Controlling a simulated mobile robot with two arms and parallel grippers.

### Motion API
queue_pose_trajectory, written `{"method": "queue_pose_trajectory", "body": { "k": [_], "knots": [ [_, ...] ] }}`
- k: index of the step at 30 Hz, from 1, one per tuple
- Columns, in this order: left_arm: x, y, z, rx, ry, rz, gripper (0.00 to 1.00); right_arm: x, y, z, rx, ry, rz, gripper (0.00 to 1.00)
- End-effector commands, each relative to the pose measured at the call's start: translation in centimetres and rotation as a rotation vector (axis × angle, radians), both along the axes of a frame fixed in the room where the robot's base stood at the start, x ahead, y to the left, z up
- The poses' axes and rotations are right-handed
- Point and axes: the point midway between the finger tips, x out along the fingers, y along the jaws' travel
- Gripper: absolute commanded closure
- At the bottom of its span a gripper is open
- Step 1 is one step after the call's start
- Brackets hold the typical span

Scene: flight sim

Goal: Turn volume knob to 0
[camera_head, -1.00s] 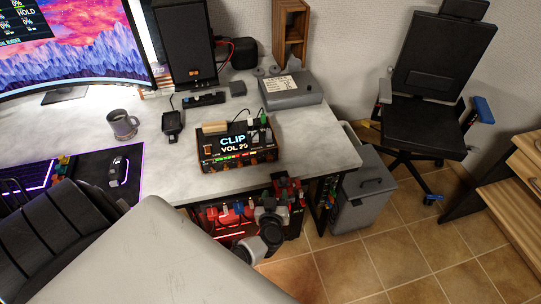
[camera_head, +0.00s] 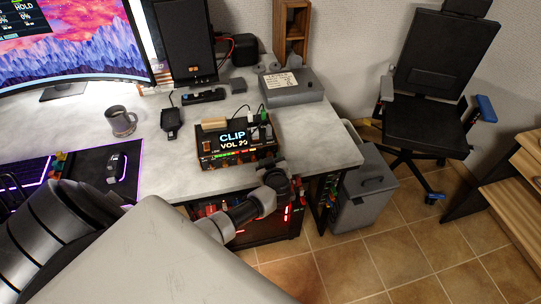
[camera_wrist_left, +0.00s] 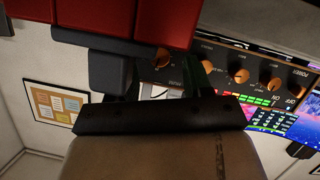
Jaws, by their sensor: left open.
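A small black control box (camera_head: 225,160) with wooden-looking trim sits near the desk's front edge in the head view. Its screen (camera_head: 233,140) reads "CLIP" and "VOL", with digits that look like 20. In the left wrist view, a knob (camera_wrist_left: 163,58) sits above an inverted label that seems to read "VOLUME". Several copper-coloured knobs (camera_wrist_left: 241,75) show to its right. My left gripper (camera_head: 277,168) is open at the box's front right corner, close to the knobs; contact cannot be told. It partly hides the panel. My right gripper is not in view.
A grey box (camera_head: 290,93) stands behind the control box. A mug (camera_head: 121,122), a mouse (camera_head: 116,168) and a monitor (camera_head: 75,45) are to the left. The desk (camera_head: 325,135) is clear right of the control box. A grey bin (camera_head: 362,190) stands beside the desk.

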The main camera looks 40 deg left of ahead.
Motion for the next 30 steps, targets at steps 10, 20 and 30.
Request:
{"method": "queue_pose_trajectory", "body": {
  "k": [10, 20, 30],
  "knots": [
    [1.45, 1.31, -0.83, -0.001, 0.0, -0.001, 0.5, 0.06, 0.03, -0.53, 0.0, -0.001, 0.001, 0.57],
    [1.44, 1.28, -0.8, -0.001, 0.0, -0.001, 0.73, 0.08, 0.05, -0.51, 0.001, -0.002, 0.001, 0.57],
    [1.39, 1.25, -0.76, -0.025, -0.028, -0.001, 0.99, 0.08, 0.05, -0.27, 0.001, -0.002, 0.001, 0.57]
  ]
}}
